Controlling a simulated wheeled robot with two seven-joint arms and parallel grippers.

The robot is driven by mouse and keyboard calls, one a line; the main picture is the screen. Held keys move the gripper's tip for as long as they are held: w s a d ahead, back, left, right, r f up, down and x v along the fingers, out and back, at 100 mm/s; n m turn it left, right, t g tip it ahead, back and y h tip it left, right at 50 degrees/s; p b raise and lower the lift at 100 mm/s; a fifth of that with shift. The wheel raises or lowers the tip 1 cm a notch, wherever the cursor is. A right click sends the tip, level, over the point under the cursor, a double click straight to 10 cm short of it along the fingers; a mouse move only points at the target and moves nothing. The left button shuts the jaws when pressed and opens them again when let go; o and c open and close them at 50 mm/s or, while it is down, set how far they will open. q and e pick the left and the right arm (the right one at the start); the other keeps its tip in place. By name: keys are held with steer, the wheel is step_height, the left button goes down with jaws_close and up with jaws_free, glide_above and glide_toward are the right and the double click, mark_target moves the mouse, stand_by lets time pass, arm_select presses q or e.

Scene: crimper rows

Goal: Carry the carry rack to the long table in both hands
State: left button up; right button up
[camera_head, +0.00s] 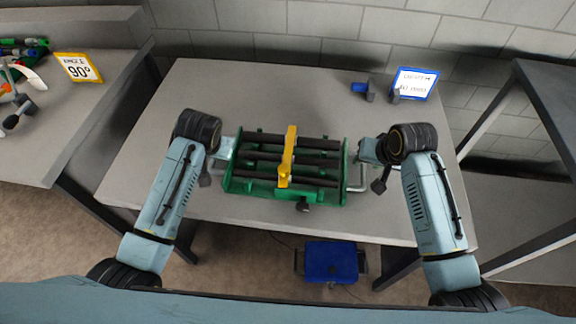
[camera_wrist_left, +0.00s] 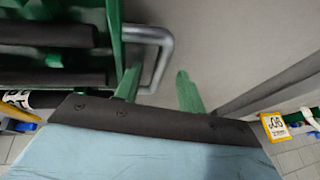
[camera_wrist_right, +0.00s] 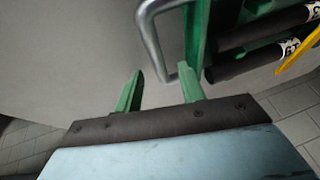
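The carry rack (camera_head: 240,187) is a green frame with several dark bars, a yellow bar across the middle and grey side handles. It is over the front part of the grey table (camera_head: 200,95); I cannot tell whether it bears fully on it. My left gripper (camera_head: 218,160) is at its left handle; in the left wrist view the green fingers (camera_wrist_left: 160,92) are apart, beside the grey handle (camera_wrist_left: 166,50). My right gripper (camera_head: 368,160) is at its right handle; in the right wrist view the fingers (camera_wrist_right: 160,90) are apart, with the handle (camera_wrist_right: 150,40) near their gap.
A blue-framed sign (camera_head: 415,82) and small dark and blue parts (camera_head: 370,90) stand at the table's back right. A side bench at left holds a yellow 90° sign (camera_head: 79,68) and tools. A blue box-like thing (camera_head: 333,262) is on the floor in front. The table's back middle is clear.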

arm_select(q)
steer(key=shift+x, duration=1)
arm_select(e)
steer(key=shift+x, duration=1)
arm_select(q)
steer(key=shift+c, duration=0.3)
arm_select(e)
steer(key=shift+c, duration=0.3)
arm_select(q)
jaws_close()
arm_select(e)
jaws_close()
arm_select(q)
steer(key=shift+w+r, duration=0.15)
steer(key=shift+r, duration=0.05)
arm_select(e)
steer(key=shift+w+r, duration=0.15)
